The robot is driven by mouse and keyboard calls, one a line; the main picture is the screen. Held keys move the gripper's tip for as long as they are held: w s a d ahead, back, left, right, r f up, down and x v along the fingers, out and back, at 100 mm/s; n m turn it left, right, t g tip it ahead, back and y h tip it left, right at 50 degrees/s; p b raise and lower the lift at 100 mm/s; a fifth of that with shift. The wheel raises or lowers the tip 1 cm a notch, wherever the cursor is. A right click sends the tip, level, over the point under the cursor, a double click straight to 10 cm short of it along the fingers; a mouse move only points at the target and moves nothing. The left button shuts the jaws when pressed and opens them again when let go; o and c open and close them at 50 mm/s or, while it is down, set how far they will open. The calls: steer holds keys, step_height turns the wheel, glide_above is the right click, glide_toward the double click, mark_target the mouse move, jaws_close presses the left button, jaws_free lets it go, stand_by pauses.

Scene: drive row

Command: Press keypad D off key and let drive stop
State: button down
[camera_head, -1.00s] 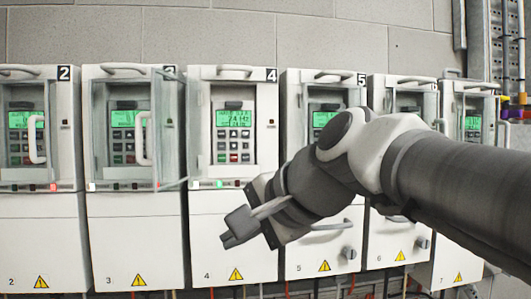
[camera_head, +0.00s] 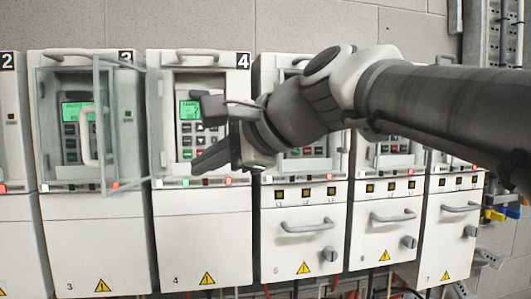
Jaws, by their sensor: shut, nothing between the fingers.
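Drive cabinet 4 (camera_head: 205,235) stands near the middle, numbered rather than lettered; no letter D is legible. Its recessed keypad panel (camera_head: 187,128) is uncovered, with a green display (camera_head: 187,109) whose text I cannot read fully. A green lamp (camera_head: 185,183) glows under the panel. My gripper (camera_head: 200,164) is shut and empty, reaching in from the right, its tip in front of the lower keypad. It hides part of the keys and display. I cannot tell whether it touches a key.
A clear door (camera_head: 125,125) stands swung open between cabinets 3 and 4, left of my gripper. Cabinet 3 (camera_head: 95,240) is to the left; cabinets 5 (camera_head: 303,245) and 6 (camera_head: 383,235) are to the right, partly behind my arm. Top handles stick out.

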steer(key=w+a+p, duration=0.2)
steer(key=w, duration=0.6)
steer(key=shift+w+p, duration=0.3)
steer(key=shift+p, duration=0.05)
steer(key=shift+w, duration=0.1)
stand_by(1.8)
steer(key=shift+w+a, duration=0.1)
steer(key=shift+w, duration=0.2)
steer(key=shift+w+a+p, duration=0.1)
steer(key=shift+w+p, duration=0.25)
steer(key=shift+w, duration=0.05)
stand_by(0.6)
steer(key=shift+s, duration=0.1)
steer(key=shift+s+d+b, duration=0.2)
steer(key=shift+s+b, duration=0.1)
steer(key=shift+s, duration=0.4)
steer(key=shift+s, duration=0.1)
